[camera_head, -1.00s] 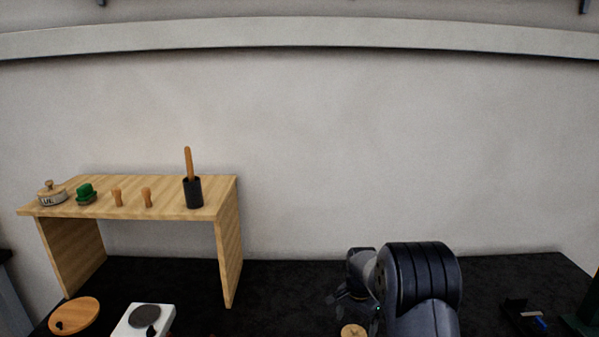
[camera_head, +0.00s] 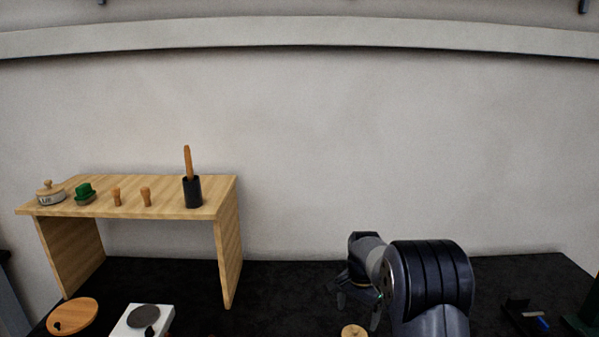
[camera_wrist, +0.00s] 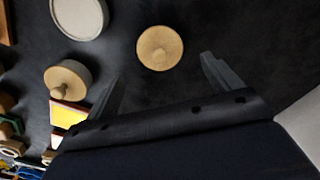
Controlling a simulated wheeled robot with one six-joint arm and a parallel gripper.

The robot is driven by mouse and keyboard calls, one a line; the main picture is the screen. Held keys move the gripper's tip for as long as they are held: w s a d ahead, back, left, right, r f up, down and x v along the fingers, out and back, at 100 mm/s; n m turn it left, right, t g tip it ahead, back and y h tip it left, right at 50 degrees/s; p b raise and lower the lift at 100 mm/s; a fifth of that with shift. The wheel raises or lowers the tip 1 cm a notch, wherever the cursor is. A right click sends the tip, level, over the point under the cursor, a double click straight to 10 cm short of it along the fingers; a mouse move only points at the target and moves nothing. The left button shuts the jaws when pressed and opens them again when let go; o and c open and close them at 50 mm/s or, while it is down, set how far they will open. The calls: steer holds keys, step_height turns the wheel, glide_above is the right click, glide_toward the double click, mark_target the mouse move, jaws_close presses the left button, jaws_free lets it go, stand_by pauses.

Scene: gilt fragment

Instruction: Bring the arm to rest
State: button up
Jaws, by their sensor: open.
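My gripper (camera_head: 358,309) is at the lower right of the head view, above the dark tabletop (camera_head: 290,285), with my arm behind it. In the wrist view my gripper (camera_wrist: 165,80) shows two grey fingers spread apart. Nothing is between them. A round wooden piece (camera_wrist: 160,48) lies just beyond the fingertips, apart from them. A round wooden piece also shows at the bottom edge of the head view (camera_head: 354,331).
A wooden shelf (camera_head: 130,206) at left bears a dark cup with a wooden stick (camera_head: 192,190), a green-topped item (camera_head: 85,193), pegs and a lidded pot (camera_head: 49,193). A white hotplate (camera_head: 143,320) and wooden disc (camera_head: 73,316) stand in front. A knobbed wooden lid (camera_wrist: 68,81) lies near my gripper.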

mark_target(355, 329)
step_height(355, 329, down, 7)
steer(key=shift+s+r+p, duration=0.1)
steer(key=shift+p, duration=0.65)
step_height(355, 329, up, 11)
steer(key=b, duration=0.2)
steer(key=s+r+p, duration=0.2)
steer(key=s, duration=0.9)
steer(key=f, duration=0.3)
steer(key=f+p, duration=0.1)
steer(key=f, duration=0.3)
steer(key=s+f, duration=0.1)
steer(key=f, duration=0.2)
steer(key=shift+f, duration=0.2)
step_height(355, 329, up, 3)
steer(key=shift+w+d+b, duration=0.1)
steer(key=shift+b, duration=0.35)
steer(key=shift+w+d+r, duration=0.1)
steer(key=shift+r, duration=0.55)
steer(key=shift+r, duration=0.1)
